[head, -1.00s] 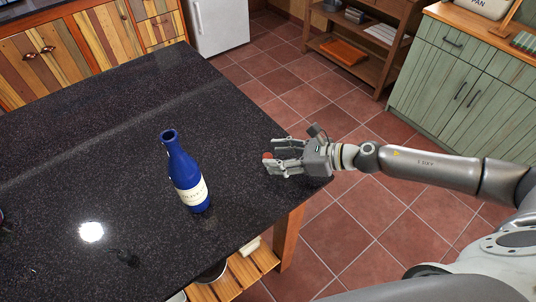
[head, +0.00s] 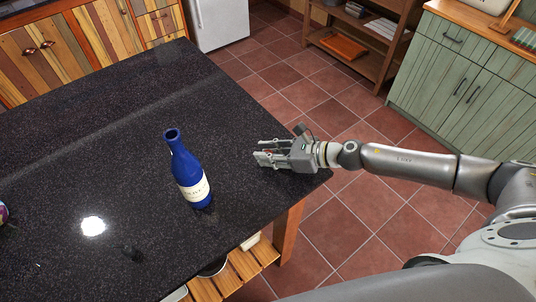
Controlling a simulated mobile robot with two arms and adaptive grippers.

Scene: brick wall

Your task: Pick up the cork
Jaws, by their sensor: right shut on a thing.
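My right gripper (head: 264,156) reaches in from the right over the counter near its right edge. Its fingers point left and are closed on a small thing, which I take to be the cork. The cork is hidden between the fingers and cannot be made out clearly. A blue bottle (head: 187,170) with a cream label stands upright on the dark counter (head: 110,150), to the left of the gripper and apart from it. The bottle's mouth is open. My left gripper is not in view.
A colourful thing (head: 3,212) is cut off at the left edge. A small dark shape (head: 131,254) shows near the front of the counter, unclear. Green cabinets (head: 475,85) and a wooden shelf (head: 365,45) stand beyond the tiled floor. The counter behind the bottle is clear.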

